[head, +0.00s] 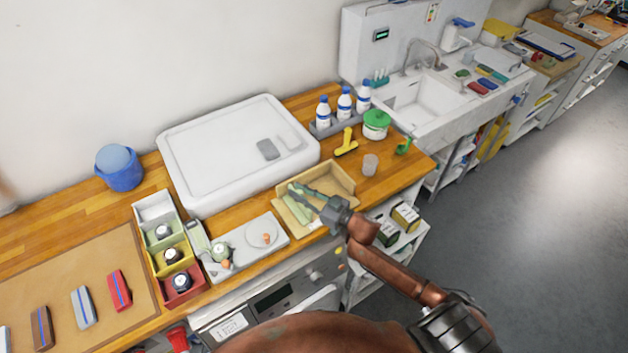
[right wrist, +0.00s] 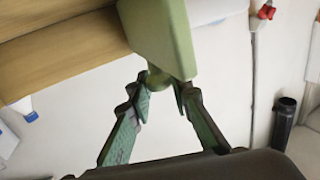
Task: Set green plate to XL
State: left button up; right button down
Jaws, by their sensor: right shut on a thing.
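My right gripper (head: 311,193) reaches over a shallow pale wooden tray (head: 341,176) on the counter. In the right wrist view my right gripper (right wrist: 164,88) is closed around a short green knob (right wrist: 158,78) under a light green, round-cornered body (right wrist: 164,32). This body seems to be the green plate; in the head view a light green piece (head: 297,210) shows by the fingers, partly hidden. I cannot tell whether it touches the tray. No XL mark is legible. My left gripper is not in view.
Further left is a row of coloured bins (head: 190,288) with round dials. A big white tub (head: 205,135) stands behind. A cup (head: 370,165) and yellow tool (head: 347,142) lie to the right.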

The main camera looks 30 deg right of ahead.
jog(key=shift+s+a, duration=0.1)
jog(key=shift+a, duration=0.7)
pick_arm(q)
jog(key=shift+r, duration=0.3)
pick_arm(e)
jog(key=c, duration=1.8)
grip_release()
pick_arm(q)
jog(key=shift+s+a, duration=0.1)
pick_arm(e)
jog(key=v, duration=1.2)
jog(key=shift+f, duration=0.15)
